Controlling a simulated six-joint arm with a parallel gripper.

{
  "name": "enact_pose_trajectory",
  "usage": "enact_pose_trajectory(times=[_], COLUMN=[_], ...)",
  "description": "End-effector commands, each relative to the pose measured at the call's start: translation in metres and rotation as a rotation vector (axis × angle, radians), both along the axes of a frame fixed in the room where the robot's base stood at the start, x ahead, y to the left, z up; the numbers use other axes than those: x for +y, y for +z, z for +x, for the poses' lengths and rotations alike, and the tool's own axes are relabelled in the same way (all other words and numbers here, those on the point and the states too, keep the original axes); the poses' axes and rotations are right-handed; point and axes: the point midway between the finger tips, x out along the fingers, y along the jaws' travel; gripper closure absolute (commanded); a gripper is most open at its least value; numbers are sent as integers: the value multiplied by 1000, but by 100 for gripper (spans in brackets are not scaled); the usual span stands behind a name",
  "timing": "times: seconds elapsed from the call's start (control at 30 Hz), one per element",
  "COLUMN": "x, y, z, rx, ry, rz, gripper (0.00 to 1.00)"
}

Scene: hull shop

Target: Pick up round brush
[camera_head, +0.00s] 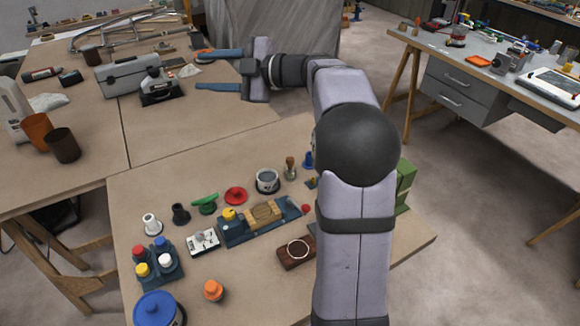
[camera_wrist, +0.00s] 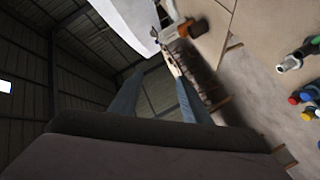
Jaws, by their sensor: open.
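A small upright brown piece with a knobbed top (camera_head: 290,168) stands at the back of the near table, just right of a round grey-white tin (camera_head: 267,181). It may be the round brush, but it is too small to be sure. My gripper (camera_head: 200,71) is open and empty, its two blue fingers pointing left, far behind and left of that piece. In the wrist view my open gripper (camera_wrist: 160,72) has nothing between its fingers. I cannot make out the brush in that view.
The near table holds a blue tray with wooden blocks (camera_head: 236,236), a blue-lidded tub (camera_head: 157,307), a ringed brown block (camera_head: 296,250) and a bottle rack (camera_head: 176,276). A grey toolbox (camera_head: 130,74) stands left of my gripper. The near table's front middle is clear.

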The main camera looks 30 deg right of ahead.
Motion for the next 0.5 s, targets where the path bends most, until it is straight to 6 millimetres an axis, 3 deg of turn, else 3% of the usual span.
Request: enact_pose_trajectory(times=[0.03,0.27,0.37,0.5], x=[-12,-72,-102,-148], y=[-21,-103,-149,-225], z=[2,1,-6,-26], rx=[35,192,272,399], ry=[-33,-210,-310,-480], rz=[37,239,347,527], gripper=[57,57,57,57])
